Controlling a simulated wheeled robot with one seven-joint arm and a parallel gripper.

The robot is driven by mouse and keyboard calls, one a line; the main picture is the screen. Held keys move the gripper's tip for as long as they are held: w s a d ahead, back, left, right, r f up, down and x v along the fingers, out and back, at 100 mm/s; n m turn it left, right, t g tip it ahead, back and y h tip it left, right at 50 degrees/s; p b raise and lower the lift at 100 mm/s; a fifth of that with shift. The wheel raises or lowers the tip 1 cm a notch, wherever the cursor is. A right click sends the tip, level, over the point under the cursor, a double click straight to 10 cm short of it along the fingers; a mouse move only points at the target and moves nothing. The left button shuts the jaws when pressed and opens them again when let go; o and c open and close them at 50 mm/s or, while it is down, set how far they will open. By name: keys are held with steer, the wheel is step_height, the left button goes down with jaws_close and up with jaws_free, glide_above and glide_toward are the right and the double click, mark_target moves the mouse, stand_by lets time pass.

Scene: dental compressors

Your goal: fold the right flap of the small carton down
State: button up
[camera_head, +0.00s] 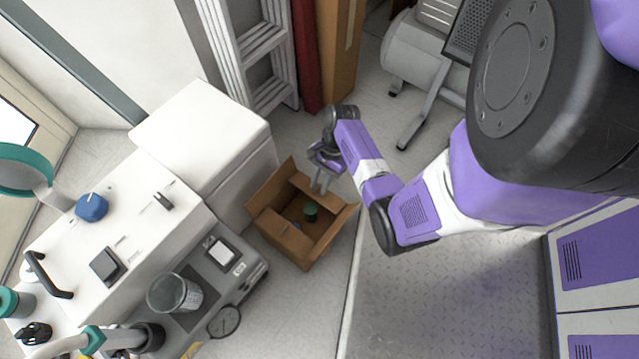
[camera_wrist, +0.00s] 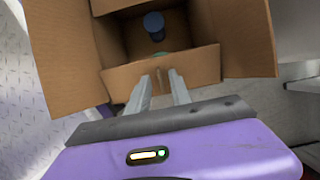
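The small carton (camera_head: 277,228) stands open on the floor with its flaps up or spread outward. Its right flap (camera_head: 340,228) stands out on the lower right side, and I take it to be the large left flap in the wrist view (camera_wrist: 62,55). My gripper (camera_head: 321,184) is over the carton's upper right edge, pointing down. In the wrist view my gripper (camera_wrist: 160,76) has its two fingers apart, with nothing clearly held between them. The fingertips overlap the near flap (camera_wrist: 198,66); whether they touch it, I cannot tell.
Inside the carton are a green object (camera_head: 311,212) and a blue one (camera_wrist: 154,26). A white cabinet (camera_head: 205,140) and grey equipment (camera_head: 215,290) stand left of it. A ladder (camera_head: 262,55) and a tall cardboard box (camera_head: 338,50) stand behind. Metal plate flooring (camera_head: 430,300) lies right.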

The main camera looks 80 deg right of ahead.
jaws_close()
stand_by(1.4)
